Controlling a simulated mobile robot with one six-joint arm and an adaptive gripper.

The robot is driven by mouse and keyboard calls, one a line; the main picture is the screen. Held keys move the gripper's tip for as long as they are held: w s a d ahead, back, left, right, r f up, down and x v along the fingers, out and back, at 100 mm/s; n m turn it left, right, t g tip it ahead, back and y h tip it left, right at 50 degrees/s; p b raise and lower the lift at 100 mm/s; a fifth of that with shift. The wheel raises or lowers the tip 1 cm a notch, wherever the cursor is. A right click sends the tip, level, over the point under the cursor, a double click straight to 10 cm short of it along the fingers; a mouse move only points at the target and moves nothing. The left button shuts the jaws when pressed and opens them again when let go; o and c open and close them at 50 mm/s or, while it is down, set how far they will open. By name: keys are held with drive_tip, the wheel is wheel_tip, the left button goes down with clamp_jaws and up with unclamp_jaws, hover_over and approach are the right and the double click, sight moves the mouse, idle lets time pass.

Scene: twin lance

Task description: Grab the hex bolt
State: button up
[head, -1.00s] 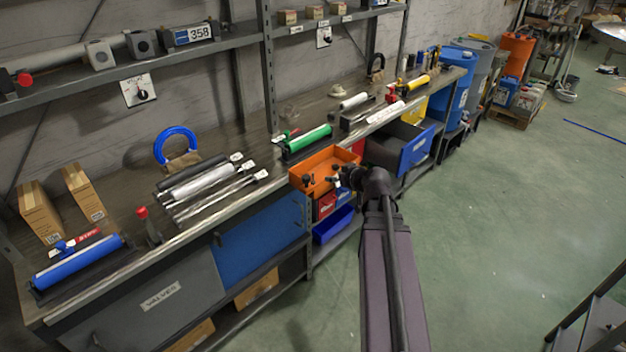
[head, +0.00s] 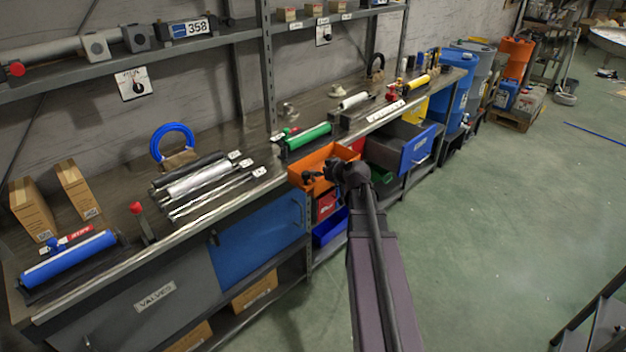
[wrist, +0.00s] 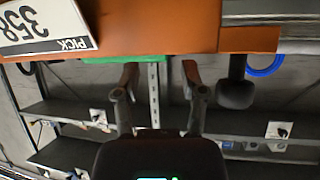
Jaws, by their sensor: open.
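A dark part with a narrow shank and a wide rounded head (wrist: 236,94), apparently the hex bolt, stands against the orange bin in the wrist view, which looks upside down. Its exact head shape is too dark to tell. In the head view a small dark part (head: 308,176) shows in the orange bin (head: 300,187), left of my gripper (head: 332,171). In the wrist view my gripper (wrist: 160,74) is open, with nothing between its fingers. The bolt is outside the fingers, to the right of the right-hand one.
The orange bin's wall (wrist: 150,25) lies close to my fingertips, with a white "358 PICK" card (wrist: 40,25) at its left. A green cylinder (head: 308,136) lies on the bench behind. A grey drawer with a blue front (head: 417,148) juts out to the right.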

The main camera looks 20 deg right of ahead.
drive_tip(key=shift+d+b+x, duration=0.2)
drive_tip(key=shift+b+x, duration=0.5)
drive_tip(key=shift+x, duration=0.6)
drive_tip(key=shift+d+b+x, duration=0.15)
drive_tip(key=shift+b+x, duration=0.55)
drive_tip(key=shift+x, duration=0.6)
drive_tip(key=shift+f, duration=0.1)
clamp_jaws()
